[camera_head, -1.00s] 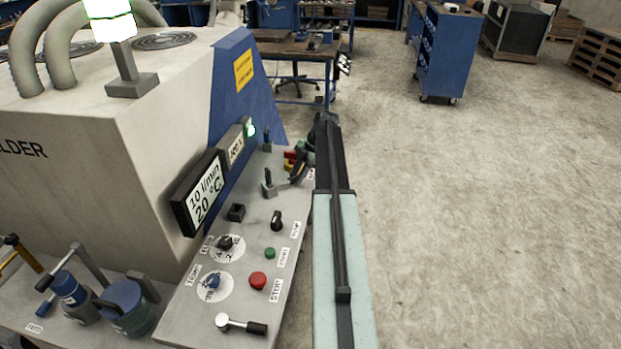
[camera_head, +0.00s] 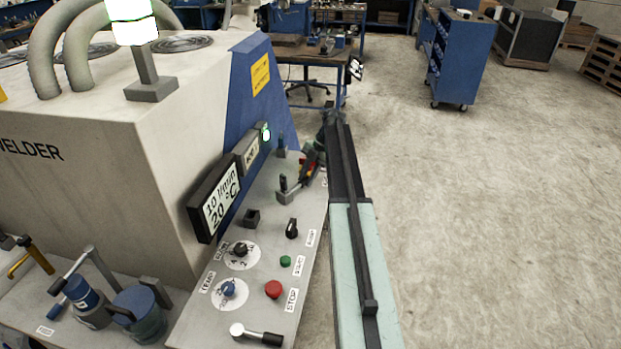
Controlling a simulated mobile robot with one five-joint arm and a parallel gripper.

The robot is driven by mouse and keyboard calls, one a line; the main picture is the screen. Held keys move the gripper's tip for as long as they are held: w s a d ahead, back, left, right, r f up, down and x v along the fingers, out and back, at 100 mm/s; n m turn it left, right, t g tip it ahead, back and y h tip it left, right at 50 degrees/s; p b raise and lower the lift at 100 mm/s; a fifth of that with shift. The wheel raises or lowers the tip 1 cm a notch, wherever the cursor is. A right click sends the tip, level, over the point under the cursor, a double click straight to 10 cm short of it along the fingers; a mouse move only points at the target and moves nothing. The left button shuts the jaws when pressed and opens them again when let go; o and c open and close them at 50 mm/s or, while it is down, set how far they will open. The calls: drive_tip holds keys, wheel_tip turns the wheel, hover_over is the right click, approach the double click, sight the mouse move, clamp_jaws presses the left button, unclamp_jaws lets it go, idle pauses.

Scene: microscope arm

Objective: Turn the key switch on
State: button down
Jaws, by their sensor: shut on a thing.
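The grey control panel (camera_head: 262,250) slopes along the blue and white welder. My gripper (camera_head: 306,177) is low at the panel's far right end, pointing down and left from my arm. Its jaws are shut on a small part there, largely hidden by the jaws. I cannot tell for sure whether that part is the key switch. Red and yellow patches (camera_head: 309,168) show beside the jaws. A black lever on a grey block (camera_head: 286,193) stands just left of the gripper. No key shows plainly anywhere else on the panel.
Nearer on the panel are a black knob (camera_head: 291,228), a green button (camera_head: 285,261), a red button (camera_head: 273,289), two dials and a lever handle (camera_head: 257,335). A display (camera_head: 216,200) stands at the panel's left. Open floor lies to the right.

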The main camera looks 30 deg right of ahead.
drive_tip(key=shift+d, duration=0.1)
idle(0.3)
drive_tip(key=c, duration=1.2)
unclamp_jaws()
drive_tip(key=p+v, duration=0.7)
drive_tip(key=shift+r, duration=0.4)
